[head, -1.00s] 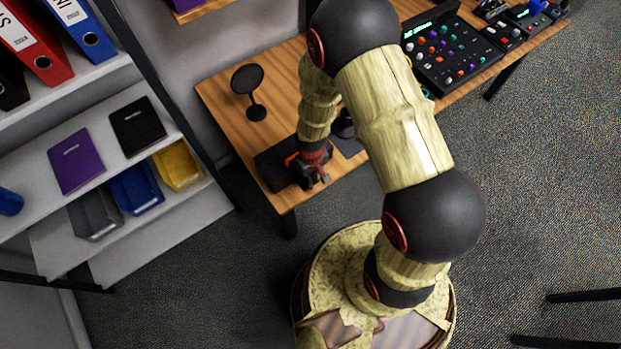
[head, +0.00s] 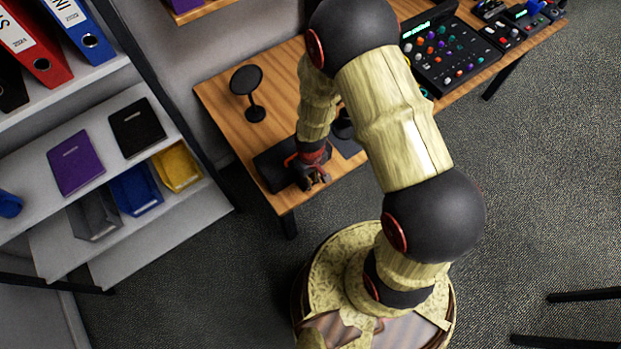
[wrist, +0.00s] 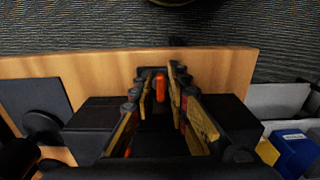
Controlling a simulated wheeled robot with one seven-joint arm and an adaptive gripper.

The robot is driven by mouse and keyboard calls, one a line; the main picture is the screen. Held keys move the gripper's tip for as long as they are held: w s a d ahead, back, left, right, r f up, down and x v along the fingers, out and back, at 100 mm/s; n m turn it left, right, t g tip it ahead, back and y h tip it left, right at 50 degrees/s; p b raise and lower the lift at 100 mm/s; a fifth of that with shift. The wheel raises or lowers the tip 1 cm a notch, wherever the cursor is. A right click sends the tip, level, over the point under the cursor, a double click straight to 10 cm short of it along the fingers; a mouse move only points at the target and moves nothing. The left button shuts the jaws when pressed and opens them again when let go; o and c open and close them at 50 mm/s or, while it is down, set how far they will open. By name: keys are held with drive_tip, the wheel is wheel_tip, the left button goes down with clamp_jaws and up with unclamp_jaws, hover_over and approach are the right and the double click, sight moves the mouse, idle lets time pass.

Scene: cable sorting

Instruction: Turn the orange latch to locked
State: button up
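The orange latch (wrist: 160,88) shows in the wrist view as a short upright bar between my two fingertips, with a small gap on each side. It sits on a black box (wrist: 95,114) near the table edge. My gripper (wrist: 161,70) is open around the latch. In the head view my gripper (head: 318,178) is low over the front corner of the table, at the black box (head: 272,168). The latch cannot be made out there. Other orange patches low in the wrist view are partly hidden by my fingers, and I cannot tell what they are.
The wooden table (head: 222,108) carries a round black stand (head: 247,80) behind the box and a button console (head: 450,55) farther right. A shelf with folders and bins (head: 175,165) stands at left.

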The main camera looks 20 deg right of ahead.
wheel_tip(320, 180, up, 12)
idle(0.6)
idle(0.4)
drive_tip(key=shift+s, duration=0.1)
